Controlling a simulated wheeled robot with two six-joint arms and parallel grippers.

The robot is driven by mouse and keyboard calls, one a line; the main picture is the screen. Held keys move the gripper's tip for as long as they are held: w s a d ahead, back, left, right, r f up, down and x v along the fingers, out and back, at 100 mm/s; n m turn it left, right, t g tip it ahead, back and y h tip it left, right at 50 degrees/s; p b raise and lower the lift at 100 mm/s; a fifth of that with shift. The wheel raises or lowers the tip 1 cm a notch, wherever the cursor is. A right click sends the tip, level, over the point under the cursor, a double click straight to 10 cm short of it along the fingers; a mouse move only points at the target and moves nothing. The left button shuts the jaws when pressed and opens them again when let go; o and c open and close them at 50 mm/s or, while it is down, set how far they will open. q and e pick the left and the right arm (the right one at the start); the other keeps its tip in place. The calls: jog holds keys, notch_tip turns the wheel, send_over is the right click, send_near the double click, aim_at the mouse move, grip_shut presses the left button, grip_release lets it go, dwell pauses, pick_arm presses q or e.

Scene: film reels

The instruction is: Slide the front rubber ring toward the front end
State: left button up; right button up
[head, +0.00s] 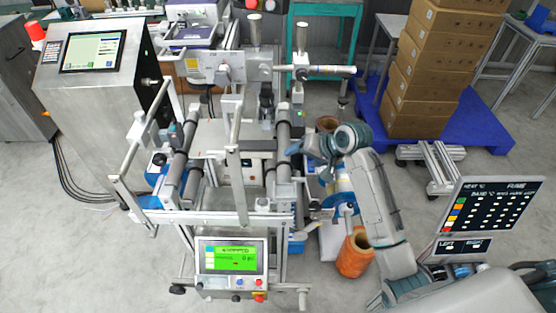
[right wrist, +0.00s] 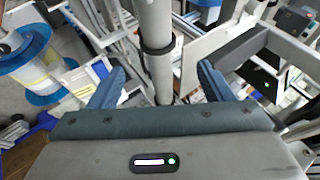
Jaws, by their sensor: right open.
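In the right wrist view a dark rubber ring (right wrist: 158,47) sits around a grey roller (right wrist: 154,22). I cannot tell from this view alone whether it is the front ring. My right gripper (right wrist: 160,86) is open, its two blue fingers apart on either side of the roller in the picture, with nothing held between them. In the head view my right gripper (head: 312,148) is just right of the machine's right-hand roller (head: 283,130), reaching in from the right. The rings are too small to make out there. My left gripper is not in view.
A left-hand roller (head: 180,150) and metal frame bars surround the work area. A control panel with a green screen (head: 233,258) stands at the front. An orange spool (head: 355,254) is beside my right arm. Stacked cartons (head: 436,60) stand at the back right.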

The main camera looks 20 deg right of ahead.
aim_at(289, 165)
jog(key=p+x, duration=0.1)
jog(key=x, duration=0.7)
jog(key=shift+p, duration=0.3)
jog(key=shift+w+a+f, duration=0.1)
jog(key=shift+a+f, duration=0.05)
jog(key=shift+f, duration=0.35)
